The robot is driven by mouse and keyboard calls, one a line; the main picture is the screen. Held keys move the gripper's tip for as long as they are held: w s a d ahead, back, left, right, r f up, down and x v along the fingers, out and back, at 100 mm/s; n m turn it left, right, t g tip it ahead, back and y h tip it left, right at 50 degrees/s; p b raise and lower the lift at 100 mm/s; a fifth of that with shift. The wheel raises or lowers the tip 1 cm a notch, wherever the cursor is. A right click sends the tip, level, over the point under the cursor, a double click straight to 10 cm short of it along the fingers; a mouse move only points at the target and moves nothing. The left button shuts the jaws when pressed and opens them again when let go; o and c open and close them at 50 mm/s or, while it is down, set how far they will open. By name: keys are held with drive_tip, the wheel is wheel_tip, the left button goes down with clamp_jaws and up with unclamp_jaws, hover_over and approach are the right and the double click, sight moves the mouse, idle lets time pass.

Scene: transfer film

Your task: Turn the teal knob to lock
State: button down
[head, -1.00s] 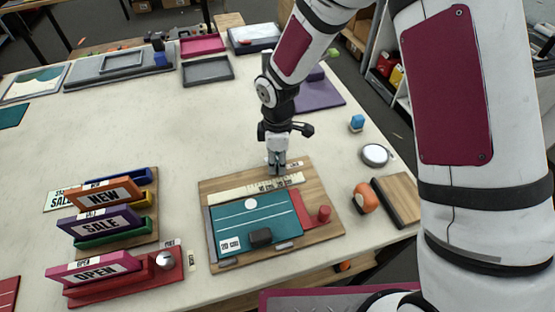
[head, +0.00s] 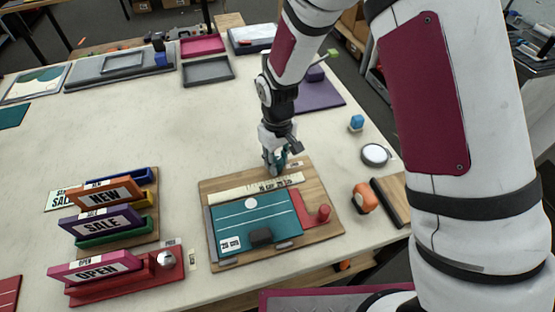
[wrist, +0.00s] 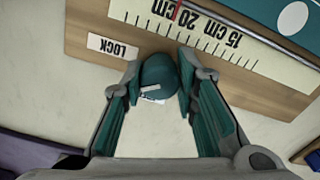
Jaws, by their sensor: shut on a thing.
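The teal knob (wrist: 158,72) sits at the edge of the wooden board, between my two fingers in the wrist view. A small white mark shows on the knob's near side. My gripper (wrist: 160,84) is shut on the knob, one finger on each side. A white LOCK label (wrist: 113,47) is on the board to the left of the knob in the wrist view. In the head view my gripper (head: 275,170) is at the board's far edge and mostly hides the knob.
The wooden board (head: 322,190) carries a cream ruler strip (head: 235,191), a teal panel (head: 228,216), a dark block (head: 261,236) and a red knob (head: 324,212). Coloured sign holders stand at left. An orange object (head: 366,198) lies at right. The table's middle is clear.

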sight(277, 160)
drive_tip(key=m+p, duration=0.1)
drive_tip(key=m, duration=0.5)
drive_tip(key=shift+m, duration=0.4)
idle(0.4)
drive_tip(key=c, duration=1.3)
unclamp_jaws()
wheel_tip(277, 160, up, 12)
drive_tip(key=shift+r, duration=0.1)
